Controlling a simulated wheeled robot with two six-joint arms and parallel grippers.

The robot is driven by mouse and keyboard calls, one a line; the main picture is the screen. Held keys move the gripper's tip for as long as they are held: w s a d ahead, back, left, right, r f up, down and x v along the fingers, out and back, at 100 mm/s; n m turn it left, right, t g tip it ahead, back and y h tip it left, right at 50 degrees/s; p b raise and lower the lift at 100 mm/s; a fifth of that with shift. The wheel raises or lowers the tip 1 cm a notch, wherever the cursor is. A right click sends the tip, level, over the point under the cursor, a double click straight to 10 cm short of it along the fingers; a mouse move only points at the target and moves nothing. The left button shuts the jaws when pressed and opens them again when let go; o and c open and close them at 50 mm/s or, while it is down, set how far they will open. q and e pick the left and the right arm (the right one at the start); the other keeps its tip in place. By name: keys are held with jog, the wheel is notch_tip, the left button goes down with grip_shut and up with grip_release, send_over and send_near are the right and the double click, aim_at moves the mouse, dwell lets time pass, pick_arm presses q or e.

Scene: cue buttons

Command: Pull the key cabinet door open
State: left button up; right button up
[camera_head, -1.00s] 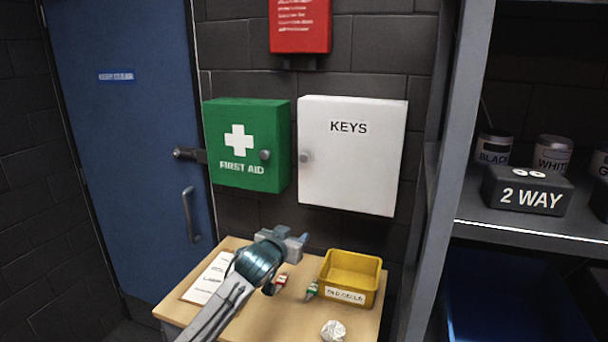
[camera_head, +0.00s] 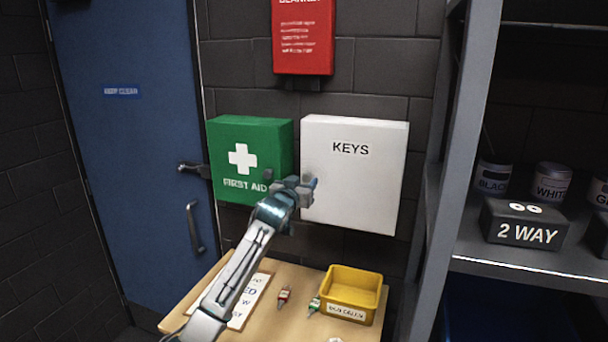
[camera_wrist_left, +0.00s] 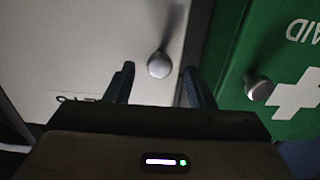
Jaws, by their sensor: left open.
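The white key cabinet (camera_head: 354,180), lettered KEYS, hangs on the dark block wall with its door shut. My left gripper (camera_head: 306,184) is in front of the lower left part of its door and hides the cabinet's knob in the head view. In the left wrist view the round knob (camera_wrist_left: 159,65) shows ahead, between the two open fingers of my left gripper (camera_wrist_left: 160,85) and a little beyond their tips. The fingers are empty. The cabinet door (camera_wrist_left: 90,45) fills the left of that view. My right gripper is not in view.
A green first aid cabinet (camera_head: 240,150) with its own knob (camera_wrist_left: 258,88) hangs close on the left. Below, a wooden table (camera_head: 262,318) holds a yellow bin (camera_head: 352,292) and small items. A grey shelf unit (camera_head: 455,150) stands on the right.

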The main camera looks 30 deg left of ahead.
pick_arm(q)
jog(key=shift+w+a, duration=0.15)
jog(key=shift+w, duration=0.5)
jog(key=shift+c, duration=0.4)
